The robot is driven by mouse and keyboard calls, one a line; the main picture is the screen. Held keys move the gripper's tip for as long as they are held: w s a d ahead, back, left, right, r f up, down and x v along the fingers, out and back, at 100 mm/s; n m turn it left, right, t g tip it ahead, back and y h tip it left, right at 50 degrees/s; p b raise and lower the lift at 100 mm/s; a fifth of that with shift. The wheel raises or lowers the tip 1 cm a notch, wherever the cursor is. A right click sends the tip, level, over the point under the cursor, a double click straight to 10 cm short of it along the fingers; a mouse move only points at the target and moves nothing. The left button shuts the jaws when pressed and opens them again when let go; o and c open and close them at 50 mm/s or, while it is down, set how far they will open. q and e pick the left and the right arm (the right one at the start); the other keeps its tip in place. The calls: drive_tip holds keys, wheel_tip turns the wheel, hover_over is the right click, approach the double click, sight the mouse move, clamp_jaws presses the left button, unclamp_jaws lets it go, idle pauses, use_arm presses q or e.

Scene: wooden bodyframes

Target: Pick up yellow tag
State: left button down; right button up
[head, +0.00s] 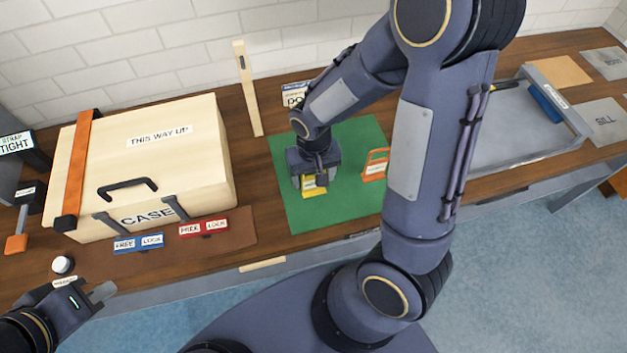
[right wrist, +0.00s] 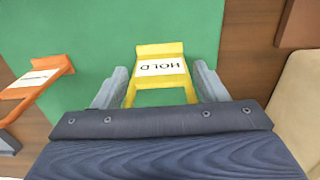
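The yellow tag (head: 313,188), lettered HOLD in the right wrist view (right wrist: 161,68), is at the green mat (head: 345,205). My right gripper (head: 314,183) is over it and pointing down, partly hiding it in the head view. In the right wrist view its two fingers (right wrist: 161,84) stand apart, one on each side of the tag. A small gap shows near the fingertips; contact lower down is unclear. My left gripper (head: 102,292) is at the lower left, off the table's front edge, and holds nothing visible. Its finger opening is unclear.
An orange tag (head: 375,166) is on the mat, right of the yellow one. A wooden case (head: 150,160) with an orange strap stands left. Blue (head: 138,243) and red (head: 203,228) lock labels lie before it. A grey tray (head: 510,140) is at right.

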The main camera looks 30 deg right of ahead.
drive_tip(key=c, duration=0.7)
drive_tip(key=shift+r, duration=0.1)
drive_tip(key=shift+w+r, duration=0.1)
drive_tip(key=shift+r, duration=0.4)
drive_tip(key=r, duration=0.2)
drive_tip(key=shift+a+r, duration=0.35)
drive_tip(key=s+a+r, duration=0.1)
drive_tip(key=a+r, duration=0.2)
drive_tip(key=a, duration=0.1)
drive_tip(key=s+a+r+b, duration=0.1)
drive_tip(key=a+r, duration=0.2)
drive_tip(key=a, duration=0.1)
drive_tip(key=s+a+r, duration=0.2)
drive_tip(key=a+r, duration=0.1)
drive_tip(key=a, duration=0.2)
drive_tip(key=shift+r, duration=0.1)
